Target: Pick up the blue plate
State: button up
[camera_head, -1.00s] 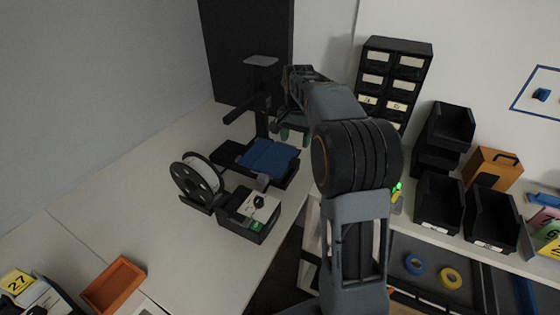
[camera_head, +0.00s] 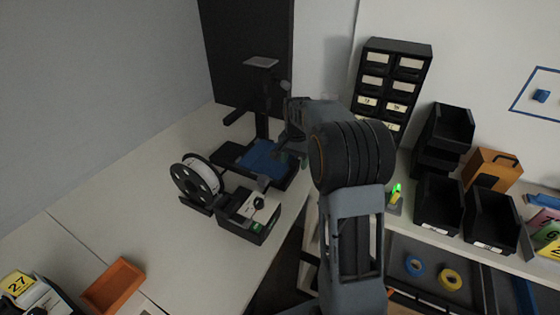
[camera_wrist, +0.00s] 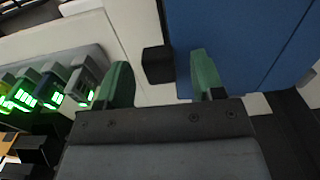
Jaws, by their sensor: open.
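The blue plate (camera_head: 264,157) lies flat on the bed of a black 3D printer in the head view. My gripper (camera_head: 286,147) is at its right side and hides part of its right end. In the wrist view the blue plate (camera_wrist: 240,40) fills the upper right. A small black block (camera_wrist: 158,64) is at its left edge and shows between my two green fingers (camera_wrist: 161,80). The fingers are apart with nothing held. The right finger overlaps the plate's near edge in the picture; I cannot tell if it touches.
The printer's upright column (camera_head: 262,100) stands just behind the plate. A white filament spool (camera_head: 198,177) and the printer's control box (camera_head: 250,212) are in front. An orange tray (camera_head: 113,285) is at the lower left. Green-lit devices (camera_wrist: 50,88) show left in the wrist view.

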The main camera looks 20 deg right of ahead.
grip_shut()
dwell(0.5)
jog(key=shift+r, duration=0.1)
jog(key=shift+r, duration=0.45)
notch_tip(320, 180, up, 2)
jog(key=shift+r, duration=0.2)
jog(key=s+a+r+b, duration=0.2)
jog(key=s+a+r, duration=0.4)
jog(key=s+r, duration=0.3)
jog(key=s, duration=0.3)
jog(key=shift+s+r, duration=0.3)
jog(key=shift+s, duration=0.05)
